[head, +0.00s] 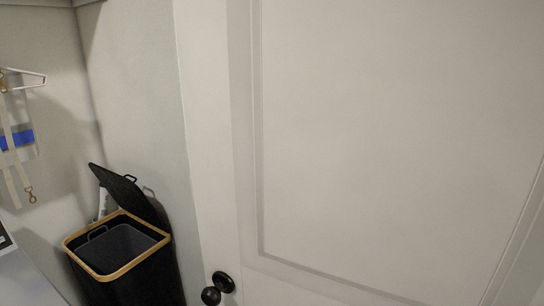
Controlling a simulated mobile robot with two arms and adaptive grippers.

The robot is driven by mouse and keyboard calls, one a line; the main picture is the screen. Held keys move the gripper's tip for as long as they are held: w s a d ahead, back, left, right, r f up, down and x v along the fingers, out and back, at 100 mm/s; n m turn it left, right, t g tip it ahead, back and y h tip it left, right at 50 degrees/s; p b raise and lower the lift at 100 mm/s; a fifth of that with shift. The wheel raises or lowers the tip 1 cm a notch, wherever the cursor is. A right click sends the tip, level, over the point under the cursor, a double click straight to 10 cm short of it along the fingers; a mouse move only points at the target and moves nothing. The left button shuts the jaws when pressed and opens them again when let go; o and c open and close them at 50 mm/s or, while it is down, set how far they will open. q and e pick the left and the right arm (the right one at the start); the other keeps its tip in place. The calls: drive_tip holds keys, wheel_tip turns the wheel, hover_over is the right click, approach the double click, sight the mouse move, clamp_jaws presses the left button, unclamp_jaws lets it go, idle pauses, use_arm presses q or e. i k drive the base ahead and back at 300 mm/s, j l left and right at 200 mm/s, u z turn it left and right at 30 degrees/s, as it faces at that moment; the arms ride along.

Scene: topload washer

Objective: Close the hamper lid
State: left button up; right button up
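The hamper (145,283) stands on the left side of the head view. It is black with a light wooden rim and a grey liner inside. Its black lid (128,192) is open, tilted up and back from the rear of the rim, with a small dark handle at its edge. The lower part of the hamper is cut off by the picture's bottom edge. Neither of my grippers shows in the head view.
A large white door (400,130) with a dark round knob (212,294) fills the right side, close to the hamper. A hanger (25,78) with straps hangs on the left. A pale surface (25,280) lies at the lower left.

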sight(127, 194)
drive_tip(key=u, duration=1.2)
